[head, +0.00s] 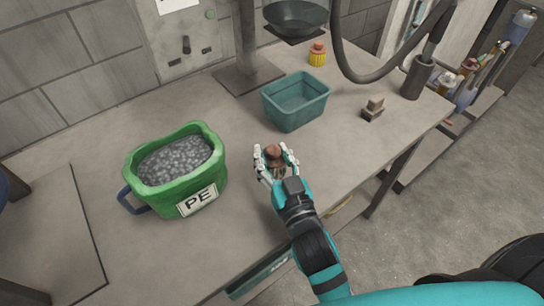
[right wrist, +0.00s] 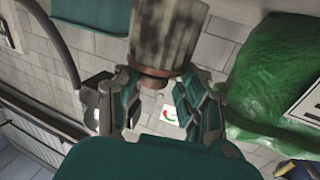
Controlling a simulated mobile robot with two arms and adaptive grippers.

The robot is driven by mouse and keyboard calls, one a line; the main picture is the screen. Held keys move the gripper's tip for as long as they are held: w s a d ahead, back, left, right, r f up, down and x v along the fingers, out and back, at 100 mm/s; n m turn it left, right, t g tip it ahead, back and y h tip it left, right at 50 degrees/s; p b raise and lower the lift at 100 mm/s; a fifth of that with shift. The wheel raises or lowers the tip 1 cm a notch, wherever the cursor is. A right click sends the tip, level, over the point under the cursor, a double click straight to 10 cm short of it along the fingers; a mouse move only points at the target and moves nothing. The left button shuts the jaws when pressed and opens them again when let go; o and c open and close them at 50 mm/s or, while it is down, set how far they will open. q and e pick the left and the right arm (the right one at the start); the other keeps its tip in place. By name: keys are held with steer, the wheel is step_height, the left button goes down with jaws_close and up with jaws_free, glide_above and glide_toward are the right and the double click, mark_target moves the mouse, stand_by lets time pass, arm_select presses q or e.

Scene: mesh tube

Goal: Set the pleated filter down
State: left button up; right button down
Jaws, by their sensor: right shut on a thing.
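My right gripper (head: 275,165) is over the table (head: 245,220), between the green bucket and the teal bin. It is shut on the pleated filter, whose brown end (head: 273,152) shows between the fingers in the head view. In the right wrist view the fingers (right wrist: 160,108) flank the filter (right wrist: 165,35), a grey pleated cylinder with a brown end cap. In the head view most of the filter is hidden by the hand. I cannot tell whether it touches the table. My left gripper is not in view.
A green bucket (head: 212,160) labelled PE, full of grey pellets, stands left. A teal bin (head: 298,103) stands behind my gripper. A yellow red-topped object (head: 317,55), small blocks (head: 373,110) and a dark hose (head: 350,70) are farther back. Bare tabletop lies between bucket and bin.

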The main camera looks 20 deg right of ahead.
steer(key=shift+s+r, duration=0.2)
steer(key=shift+s, duration=0.1)
steer(key=shift+f+b, duration=0.3)
steer(key=shift+f, duration=0.35)
steer(key=c, duration=1.2)
jaws_free()
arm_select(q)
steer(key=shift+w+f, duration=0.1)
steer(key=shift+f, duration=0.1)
arm_select(e)
steer(key=o, duration=0.5)
steer(key=shift+a+f, duration=0.1)
steer(key=shift+f, duration=0.05)
steer(key=shift+c, duration=0.2)
steer(key=shift+r+p, duration=0.45)
steer(key=shift+r, duration=0.25)
steer(key=s, duration=0.3)
steer(key=s+b, duration=0.1)
steer(key=s, duration=0.3)
steer(key=s+b, duration=0.1)
steer(key=s, duration=0.2)
steer(key=shift+s+d+f, duration=0.1)
steer(key=shift+s+d, duration=0.1)
steer(key=shift+d, duration=0.05)
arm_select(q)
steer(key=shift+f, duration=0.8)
arm_select(e)
steer(key=shift+s, duration=0.75)
